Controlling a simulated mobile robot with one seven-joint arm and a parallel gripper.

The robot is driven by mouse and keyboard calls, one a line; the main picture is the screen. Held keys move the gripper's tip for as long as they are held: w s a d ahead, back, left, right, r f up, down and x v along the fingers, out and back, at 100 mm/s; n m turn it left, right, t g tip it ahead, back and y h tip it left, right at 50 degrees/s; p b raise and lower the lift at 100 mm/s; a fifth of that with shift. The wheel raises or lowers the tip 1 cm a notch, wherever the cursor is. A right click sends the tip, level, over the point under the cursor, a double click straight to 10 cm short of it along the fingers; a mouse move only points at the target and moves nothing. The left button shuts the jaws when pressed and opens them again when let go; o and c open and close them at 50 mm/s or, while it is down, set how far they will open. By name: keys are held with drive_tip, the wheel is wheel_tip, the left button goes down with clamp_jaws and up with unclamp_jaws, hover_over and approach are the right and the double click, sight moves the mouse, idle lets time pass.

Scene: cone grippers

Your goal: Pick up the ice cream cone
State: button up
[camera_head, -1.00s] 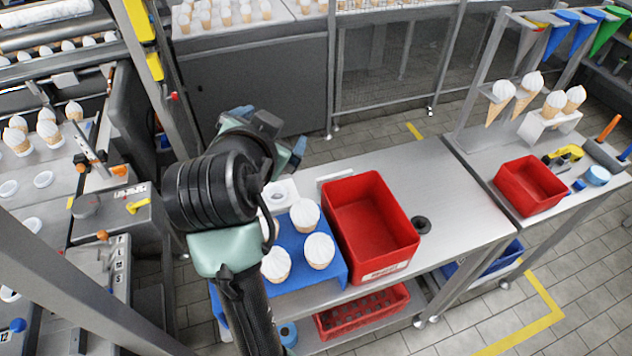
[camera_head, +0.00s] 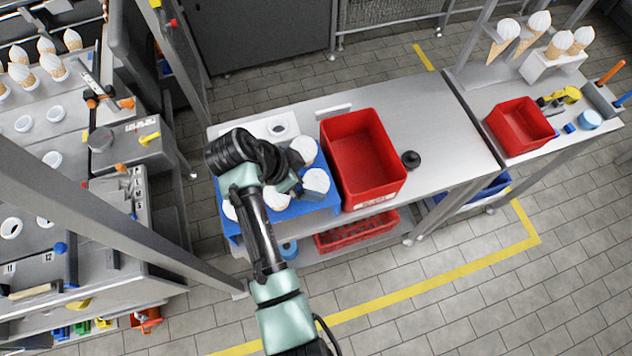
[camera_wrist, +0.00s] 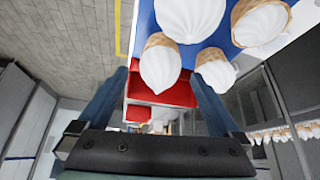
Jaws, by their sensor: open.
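Several ice cream cones with white tops stand upright in a blue holder (camera_head: 328,203) on the steel table. One cone (camera_head: 315,181) is at its right front, another cone (camera_head: 303,149) is behind it, and others are partly covered by my arm. In the wrist view the nearest cone (camera_wrist: 160,66) shows between my fingers, with another cone (camera_wrist: 215,70) by the right finger. My gripper (camera_wrist: 160,85) is open and empty, just over or beside the holder in the head view. Its fingertips are largely hidden there; contact with a cone cannot be told.
A red bin (camera_head: 345,125) stands right beside the holder, with a black round piece (camera_head: 411,159) to its right. A smaller red bin (camera_head: 515,130) and cones in a white stand (camera_head: 553,62) are on the right-hand table. The table between is clear.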

drive_tip(key=shift+p+x, duration=1)
drive_tip(key=shift+x, duration=1.65)
drive_tip(key=shift+s+a, duration=0.1)
drive_tip(key=shift+a, duration=0.1)
drive_tip(key=c, duration=0.8)
